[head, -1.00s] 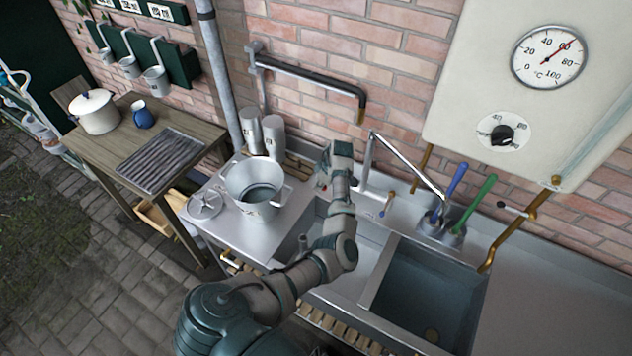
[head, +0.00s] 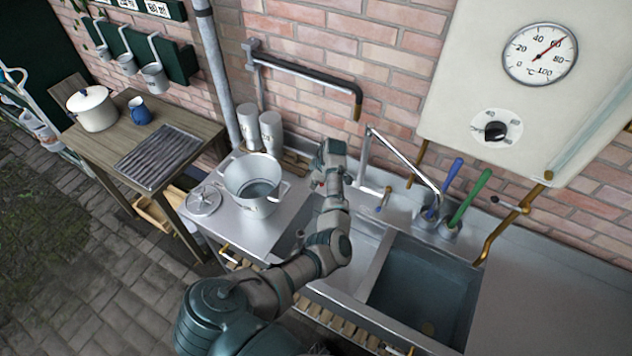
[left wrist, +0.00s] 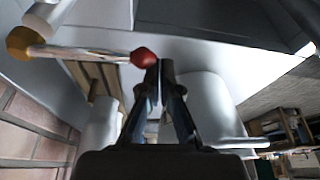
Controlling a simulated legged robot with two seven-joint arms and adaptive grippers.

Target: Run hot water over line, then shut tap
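My left gripper (left wrist: 160,70) has its fingertips close together, with nothing seen between them. A lever with a red knob (left wrist: 145,57) lies just left of the fingertips in the left wrist view; I cannot tell whether they touch. In the head view my left gripper (head: 330,152) is over the back of the counter, between the metal bucket and the chrome tap (head: 403,160). A small blue-tipped lever (head: 384,198) stands by the tap base. No water stream shows. The wall dial (head: 540,55) reads about 60 °C or slightly above. My right gripper is not in view.
The metal bucket (head: 253,185) and its lid (head: 204,200) stand on the counter left of the sink (head: 425,290). Two metal cylinders (head: 271,132) stand behind. Blue and green-handled brushes (head: 468,197) stand right of the tap. A black-sleeved pipe (head: 310,75) projects from the wall.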

